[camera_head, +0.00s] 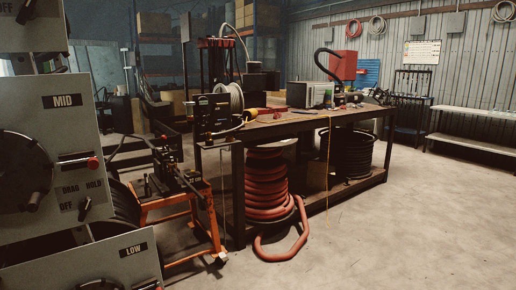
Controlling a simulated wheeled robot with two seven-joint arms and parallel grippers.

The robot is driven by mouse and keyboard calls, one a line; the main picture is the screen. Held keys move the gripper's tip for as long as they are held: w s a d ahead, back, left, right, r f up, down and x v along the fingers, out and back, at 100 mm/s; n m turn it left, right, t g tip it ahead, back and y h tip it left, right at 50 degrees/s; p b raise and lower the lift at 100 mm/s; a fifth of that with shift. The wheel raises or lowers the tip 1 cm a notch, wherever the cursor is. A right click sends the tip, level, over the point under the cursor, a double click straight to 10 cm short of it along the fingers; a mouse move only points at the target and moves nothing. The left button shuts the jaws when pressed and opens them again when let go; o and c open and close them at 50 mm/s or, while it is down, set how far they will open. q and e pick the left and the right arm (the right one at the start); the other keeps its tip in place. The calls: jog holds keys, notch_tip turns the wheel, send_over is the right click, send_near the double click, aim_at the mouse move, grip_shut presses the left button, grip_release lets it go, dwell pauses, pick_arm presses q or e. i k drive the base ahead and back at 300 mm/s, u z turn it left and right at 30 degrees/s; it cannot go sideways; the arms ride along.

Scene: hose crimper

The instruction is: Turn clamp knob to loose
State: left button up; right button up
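No knob labelled clamp can be made out, so I cannot tell which one is the clamp knob. A grey panel marked MID (107,140) fills the left side. It carries a small dark selector knob (84,208) among the words OFF, DRAG and HOLD, and a lever with a red tip (93,162). A large dark round part (22,172) sits at the panel's left, cut by the picture edge. A panel marked LOW (80,272) is below, and a similar panel (30,40) is above. Neither of my grippers is in view.
A dark machine on an orange wheeled stand (180,212) is just right of the panels. A long workbench (300,124) holds tools and equipment. A red hose coil (266,185) lies under it, with its end on the floor. The concrete floor (420,235) at right is clear.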

aim_at(169, 154)
jog(key=z, duration=0.7)
jog(key=i, duration=3.85)
jog(key=u, duration=3.55)
